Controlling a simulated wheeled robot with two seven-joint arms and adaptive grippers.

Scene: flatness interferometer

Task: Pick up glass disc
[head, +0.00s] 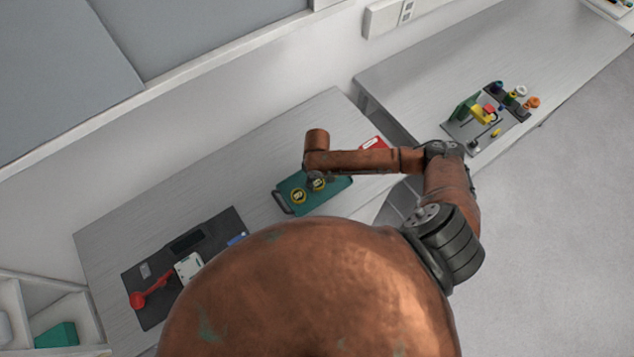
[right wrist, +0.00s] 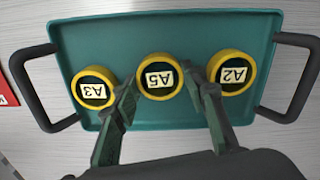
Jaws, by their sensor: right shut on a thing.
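Three round glass discs with yellow rims and dark centres sit in a row on a teal tray (right wrist: 75,30). Their labels, upside down in the right wrist view, read A3 (right wrist: 92,88), A5 (right wrist: 160,76) and A2 (right wrist: 232,72). My right gripper (right wrist: 160,80) is shut on the A5 disc, one finger on each side of it. Its left finger is close to A3 and its right finger is close to A2. In the head view the tray (head: 334,193) shows two discs; my right arm hides part of it. My left gripper is out of view.
The tray has dark handles at both ends. A red and white card (head: 373,143) lies beyond it. A dark mat (head: 137,283) with a red tool (head: 150,291) and white box (head: 188,267) lies at left. Another table (head: 450,70) holds a small coloured setup.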

